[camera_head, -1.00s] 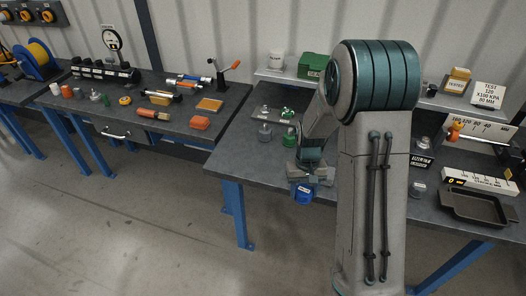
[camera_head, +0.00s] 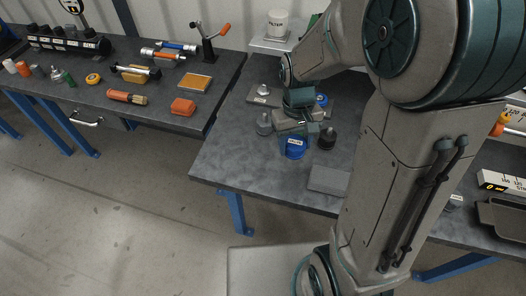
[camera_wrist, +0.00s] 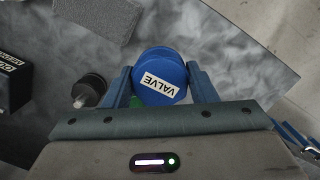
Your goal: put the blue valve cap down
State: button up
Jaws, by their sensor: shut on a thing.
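The blue valve cap (camera_head: 294,149), with a white "VALVE" label, is in my gripper (camera_head: 290,138). In the wrist view the cap (camera_wrist: 160,78) sits between the two fingers, which press on its left and right sides. In the head view the cap shows below the gripper, over the front left part of the right bench (camera_head: 262,178). I cannot tell whether it touches the bench top.
A dark fitting (camera_head: 326,138) is close to the right of the cap, and a grey one (camera_head: 264,124) to its left. A grey block (camera_head: 328,180) lies near the front edge.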

jog(key=p, duration=0.1)
send_over(263, 164)
jog(key=f, duration=0.5)
jog(key=shift+w, duration=0.2)
jog(key=shift+a+f+p, duration=0.1)
jog(key=shift+f+p, duration=0.3)
jog(key=shift+f, duration=1.65)
jog(key=shift+f, duration=0.15)
jog(key=o, duration=1.1)
